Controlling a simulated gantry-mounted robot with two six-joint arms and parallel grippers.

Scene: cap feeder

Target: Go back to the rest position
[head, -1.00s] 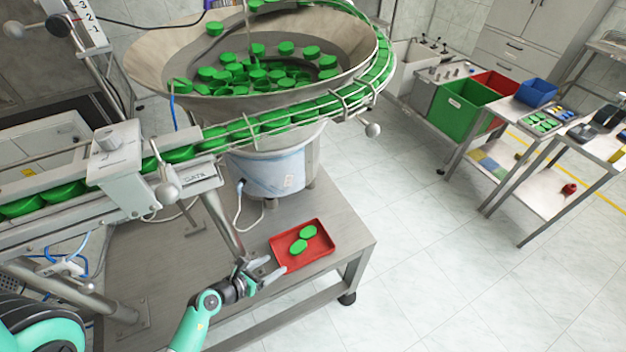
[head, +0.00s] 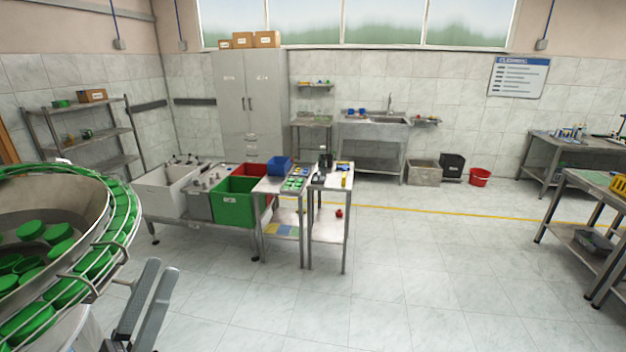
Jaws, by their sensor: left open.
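My left gripper (head: 154,298) shows at the lower left of the head view, with its two grey fingers pointing up and spread apart. It is open and nothing shows between the fingers. It is in front of and to the right of the feeder bowl (head: 75,190), whose right part shows at the left edge. Green caps (head: 30,230) lie in the bowl, and more caps (head: 122,213) sit in the wire-railed track around its rim. The red tray with caps is out of view. My right gripper is out of view.
A bench with a white bin (head: 160,192) and a green bin (head: 234,203) stands beyond the bowl. Two small metal carts (head: 330,215) stand to its right. Shelves (head: 82,140) are at back left and tables (head: 585,190) at the right. The middle floor is clear.

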